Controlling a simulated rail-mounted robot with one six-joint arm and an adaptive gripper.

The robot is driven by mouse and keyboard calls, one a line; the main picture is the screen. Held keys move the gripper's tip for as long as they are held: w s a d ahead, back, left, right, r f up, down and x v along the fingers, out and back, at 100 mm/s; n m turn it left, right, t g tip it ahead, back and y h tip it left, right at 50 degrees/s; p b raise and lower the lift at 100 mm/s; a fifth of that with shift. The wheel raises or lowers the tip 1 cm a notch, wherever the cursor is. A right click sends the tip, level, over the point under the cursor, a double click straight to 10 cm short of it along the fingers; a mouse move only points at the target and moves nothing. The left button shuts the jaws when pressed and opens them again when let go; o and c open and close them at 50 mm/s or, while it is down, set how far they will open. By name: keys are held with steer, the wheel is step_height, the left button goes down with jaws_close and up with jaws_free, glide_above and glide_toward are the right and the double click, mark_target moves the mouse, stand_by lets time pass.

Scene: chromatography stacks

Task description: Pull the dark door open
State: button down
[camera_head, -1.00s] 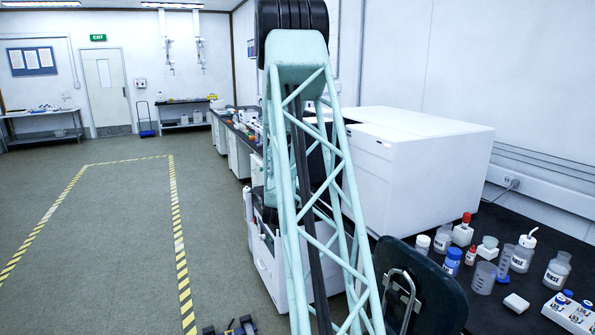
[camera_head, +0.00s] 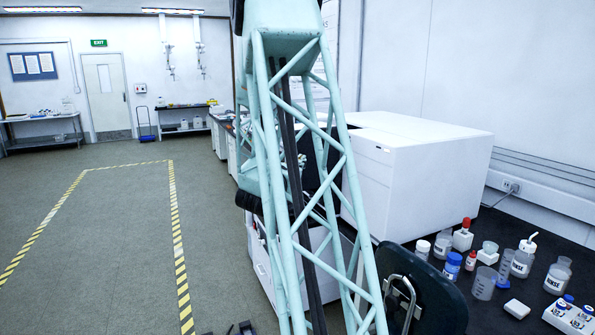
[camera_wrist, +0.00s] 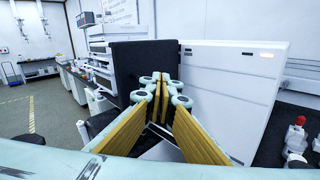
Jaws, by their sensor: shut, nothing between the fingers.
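The dark door (camera_wrist: 132,65) is a flat black panel in the wrist view, left of the tall white instrument (camera_wrist: 232,85). It stands out from the instrument's left side with its broad face toward the camera, so it looks at least partly open. My gripper (camera_wrist: 161,80) has yellow-faced fingers, shut and empty, with the tips in front of the door's lower right part. I cannot tell whether they touch it. In the head view my arm's lattice hides most of the door and the gripper, and the white instrument (camera_head: 420,180) stands right of it.
Bottles and beakers (camera_head: 484,280) and a rack (camera_head: 570,315) stand on the black bench right of the instrument. A red-capped bottle (camera_wrist: 296,138) shows at the right in the wrist view. The floor at left, with yellow-black tape (camera_head: 178,240), is clear.

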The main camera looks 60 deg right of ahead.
steer(key=s+a+r+m+g+y, duration=0.25)
steer(key=s+a+m, duration=0.35)
steer(key=a, duration=0.5)
steer(key=s+a+r+m+g+y, duration=0.2)
steer(key=s+a+r+m+g, duration=0.15)
steer(key=s+a, duration=0.6)
steer(key=s+a+f+m+t+y, duration=0.2)
steer(key=s+a+m+y, duration=0.1)
steer(key=a, duration=1.4)
steer(key=s+a+f+m+t+y, duration=0.2)
steer(key=a+y, duration=0.3)
steer(key=a, duration=1.1)
steer(key=s+a+f+m+t+y, duration=0.2)
steer(key=s+a+m+y, duration=0.1)
steer(key=a, duration=1.4)
steer(key=shift+s+a+f+m+t+y, duration=0.35)
steer(key=shift+s+y, duration=0.1)
steer(key=shift+y, duration=0.6)
steer(key=shift+w+d, duration=0.15)
steer(key=shift+d, duration=0.05)
